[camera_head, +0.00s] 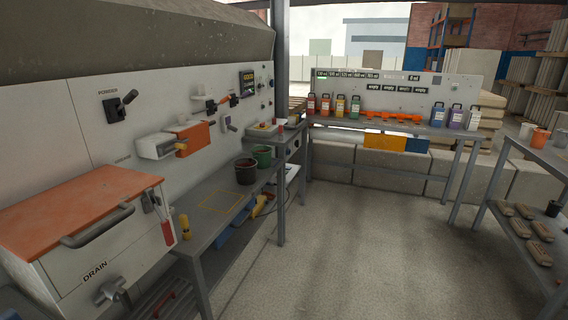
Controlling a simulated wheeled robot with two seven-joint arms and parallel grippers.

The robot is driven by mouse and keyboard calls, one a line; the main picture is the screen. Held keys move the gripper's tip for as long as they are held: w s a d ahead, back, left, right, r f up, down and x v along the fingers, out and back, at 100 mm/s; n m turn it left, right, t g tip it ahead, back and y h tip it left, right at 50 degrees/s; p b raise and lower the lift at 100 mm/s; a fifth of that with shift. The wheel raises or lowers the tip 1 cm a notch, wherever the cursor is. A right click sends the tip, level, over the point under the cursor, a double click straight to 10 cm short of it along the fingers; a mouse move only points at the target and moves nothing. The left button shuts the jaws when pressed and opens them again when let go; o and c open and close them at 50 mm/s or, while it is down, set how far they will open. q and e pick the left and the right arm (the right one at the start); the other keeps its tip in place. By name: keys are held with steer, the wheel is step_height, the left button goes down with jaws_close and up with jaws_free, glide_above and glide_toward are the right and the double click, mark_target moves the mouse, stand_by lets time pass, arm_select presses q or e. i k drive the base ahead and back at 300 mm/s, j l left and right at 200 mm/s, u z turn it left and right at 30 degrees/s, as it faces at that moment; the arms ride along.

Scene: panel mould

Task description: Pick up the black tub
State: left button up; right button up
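A black tub (246,173) stands upright on the grey bench (205,226) along the left wall, near the bench's far end. A green tub (263,157) stands just behind it and to its right; the two look close together, and I cannot tell if they touch. The black tub's inside looks dark, and its contents cannot be made out. Neither of my grippers is in view.
A white box with an orange lid (85,205) and handle fills the near left. A yellow bottle (185,226) and a yellow marked square (221,200) are on the bench before the tub. Several bottles line the back shelf. The floor (350,250) is clear; a right-hand rack (518,232) holds blocks.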

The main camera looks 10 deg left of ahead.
mark_target(245, 168)
steer(key=i+u, duration=0.1)
steer(key=i, duration=0.6)
steer(key=i+l+u, duration=0.1)
steer(key=i, duration=0.6)
